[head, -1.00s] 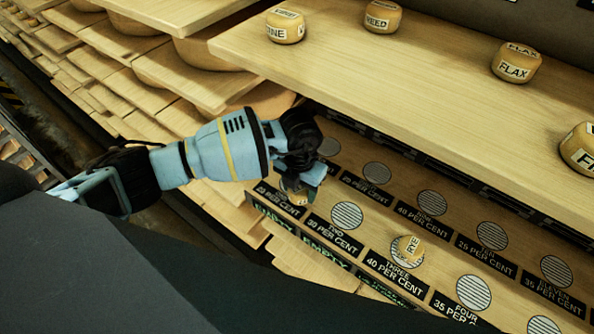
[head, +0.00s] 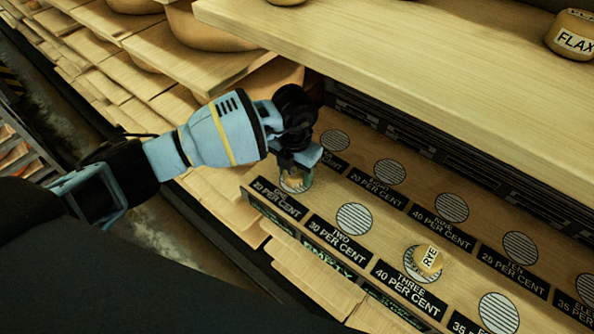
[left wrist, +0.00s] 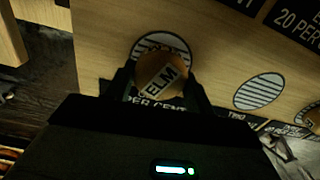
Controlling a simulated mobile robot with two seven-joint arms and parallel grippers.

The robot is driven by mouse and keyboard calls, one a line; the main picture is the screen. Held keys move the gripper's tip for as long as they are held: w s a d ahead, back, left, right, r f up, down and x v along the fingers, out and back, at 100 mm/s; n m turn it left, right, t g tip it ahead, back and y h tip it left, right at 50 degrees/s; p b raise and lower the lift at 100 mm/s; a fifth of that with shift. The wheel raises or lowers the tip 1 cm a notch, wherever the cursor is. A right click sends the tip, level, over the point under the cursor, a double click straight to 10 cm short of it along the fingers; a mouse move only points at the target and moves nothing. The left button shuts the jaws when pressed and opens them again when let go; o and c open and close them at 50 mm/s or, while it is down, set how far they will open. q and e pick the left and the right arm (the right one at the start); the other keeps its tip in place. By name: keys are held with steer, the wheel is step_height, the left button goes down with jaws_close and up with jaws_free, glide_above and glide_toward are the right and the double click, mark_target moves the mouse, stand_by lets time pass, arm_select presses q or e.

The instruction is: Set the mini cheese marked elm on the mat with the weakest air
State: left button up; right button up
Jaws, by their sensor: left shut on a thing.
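The mini cheese marked ELM (left wrist: 160,82) is between the fingers of my left gripper (head: 296,178), which is shut on it. The cheese covers part of a striped round mat (left wrist: 158,41) in the left wrist view. In the head view this is the mat at the near left end of the front row, by the label ONE (head: 277,199); its percentage is hard to read. I cannot tell whether the cheese touches the mat. Mat two (head: 354,219) reads 30 per cent and is bare. Mat three (head: 412,263) reads 40 per cent. My right gripper is out of view.
A RYE cheese (head: 428,260) sits on mat three. The back row has bare mats, one labelled 20 per cent (head: 390,172). An upper shelf (head: 400,55) overhangs them and holds a FLAX cheese (head: 573,36). Large wheels on boards stand at the left.

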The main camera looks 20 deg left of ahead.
arm_select(q)
steer(key=shift+w+r, duration=0.1)
steer(key=shift+r, duration=0.05)
steer(key=o, duration=1)
